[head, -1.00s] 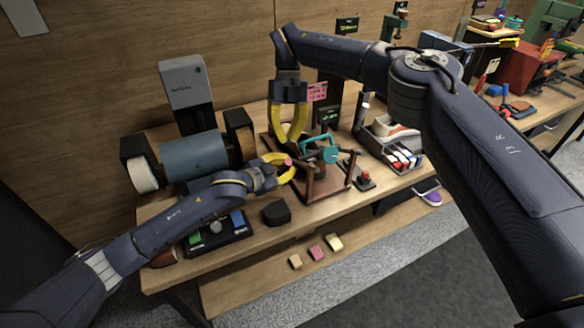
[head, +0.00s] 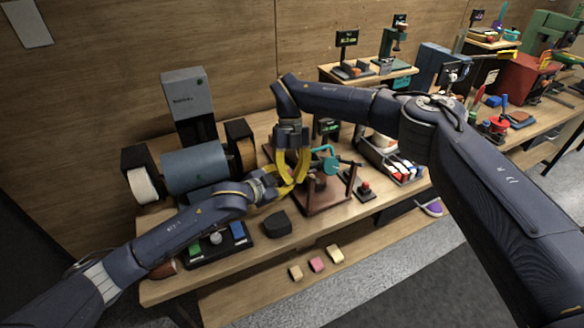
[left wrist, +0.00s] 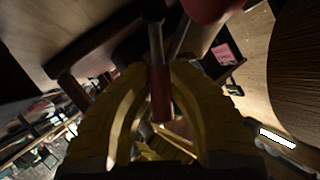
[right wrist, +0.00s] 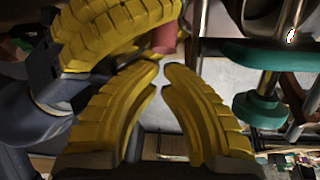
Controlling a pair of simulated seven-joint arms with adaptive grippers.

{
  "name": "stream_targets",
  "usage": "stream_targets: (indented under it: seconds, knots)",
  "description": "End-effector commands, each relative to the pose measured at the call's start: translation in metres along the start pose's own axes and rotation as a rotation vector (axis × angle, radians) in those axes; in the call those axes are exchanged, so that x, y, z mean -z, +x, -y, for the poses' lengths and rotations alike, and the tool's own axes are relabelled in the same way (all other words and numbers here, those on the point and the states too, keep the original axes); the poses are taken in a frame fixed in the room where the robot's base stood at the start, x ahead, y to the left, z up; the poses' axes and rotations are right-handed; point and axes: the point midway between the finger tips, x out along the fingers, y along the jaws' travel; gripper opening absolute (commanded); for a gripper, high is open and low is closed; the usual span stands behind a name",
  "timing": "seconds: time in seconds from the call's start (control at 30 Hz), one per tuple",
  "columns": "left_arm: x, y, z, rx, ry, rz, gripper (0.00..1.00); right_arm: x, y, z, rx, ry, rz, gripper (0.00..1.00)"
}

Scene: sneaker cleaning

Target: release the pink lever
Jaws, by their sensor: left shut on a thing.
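The pink lever (left wrist: 161,100) shows as a short reddish-pink handle on a dark rod between the yellow fingers of my left gripper (left wrist: 160,110). Its end also shows in the right wrist view (right wrist: 165,38), against a yellow finger. My left gripper is shut on it, beside the brown wooden stand (head: 328,203) with the teal part (head: 325,162). In the head view the yellow fingers hide the lever. My right gripper (right wrist: 162,72) is just above and beside the left one, its fingertips nearly meeting with nothing visible between them.
The teal clamp part (right wrist: 255,105) is close to the right of my right gripper. A black block (head: 278,223) and a button panel (head: 216,243) lie in front. A blue roller machine (head: 195,165) stands left; a grey tray (head: 385,160) stands right.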

Motion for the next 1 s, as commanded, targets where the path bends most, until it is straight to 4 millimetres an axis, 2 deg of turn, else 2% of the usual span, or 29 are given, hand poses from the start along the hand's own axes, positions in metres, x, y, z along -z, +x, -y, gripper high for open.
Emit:
stream_targets:
  seconds: [0.5, 1.0]
  knots:
    - [0.001, 0.001, -0.001, -0.002, -0.002, -0.003, 0.0, 0.0, 0.005, 0.0, 0.0, 0.0, 0.001, 0.0]
    - [0.002, 0.001, -0.003, -0.004, -0.001, -0.004, 0.0, -0.012, -0.007, -0.001, 0.001, 0.0, 0.003, 0.0]
